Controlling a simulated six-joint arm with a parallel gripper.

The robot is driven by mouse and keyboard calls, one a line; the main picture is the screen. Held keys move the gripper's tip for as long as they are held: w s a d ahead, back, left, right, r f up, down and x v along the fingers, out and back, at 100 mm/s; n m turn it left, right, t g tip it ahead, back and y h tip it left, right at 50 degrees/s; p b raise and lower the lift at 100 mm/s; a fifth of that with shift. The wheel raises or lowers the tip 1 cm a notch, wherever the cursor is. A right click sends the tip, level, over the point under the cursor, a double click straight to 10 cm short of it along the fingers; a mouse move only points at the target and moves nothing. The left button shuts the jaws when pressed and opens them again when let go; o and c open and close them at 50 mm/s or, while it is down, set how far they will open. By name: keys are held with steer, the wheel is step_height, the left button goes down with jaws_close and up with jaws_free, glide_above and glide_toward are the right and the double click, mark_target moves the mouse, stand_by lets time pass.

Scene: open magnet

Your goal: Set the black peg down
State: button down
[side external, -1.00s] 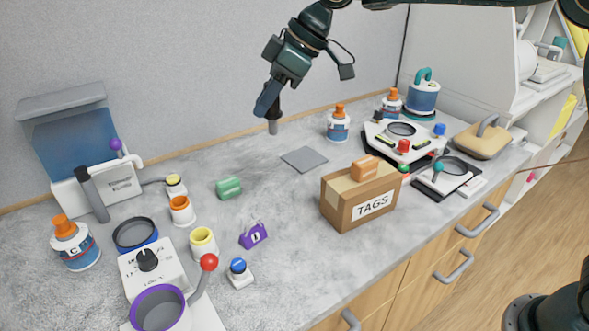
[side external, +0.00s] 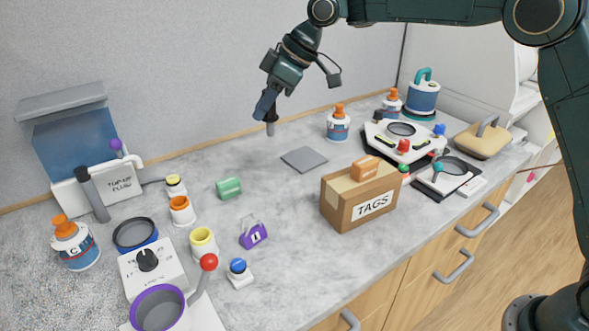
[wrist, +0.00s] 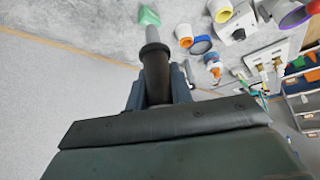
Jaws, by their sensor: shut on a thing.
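The black peg (side external: 270,127) hangs from my gripper (side external: 266,108) near the back of the counter, in the side view. Its lower end is close to the counter top; I cannot tell whether it touches. In the wrist view the peg (wrist: 155,67) sticks out from between the fingers of my gripper (wrist: 160,90), with a dark collar and a thinner grey shaft beyond. The gripper is shut on the peg.
A flat grey square pad (side external: 304,159) lies to the right of the peg. A white bottle with orange cap (side external: 338,125) stands further right. A green block (side external: 228,188) lies front left. The TAGS box (side external: 360,196) is front right. Bare counter surrounds the peg.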

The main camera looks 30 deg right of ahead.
step_height(320, 180, down, 17)
steer(key=shift+f, duration=0.2)
stand_by(0.7)
steer(key=shift+f, duration=0.1)
steer(key=c, duration=1.2)
jaws_free()
steer(key=shift+c, duration=0.2)
steer(key=shift+s+d+r, duration=0.15)
steer(key=shift+d+r, duration=0.1)
steer(key=shift+r, duration=0.3)
steer(key=v, duration=1.1)
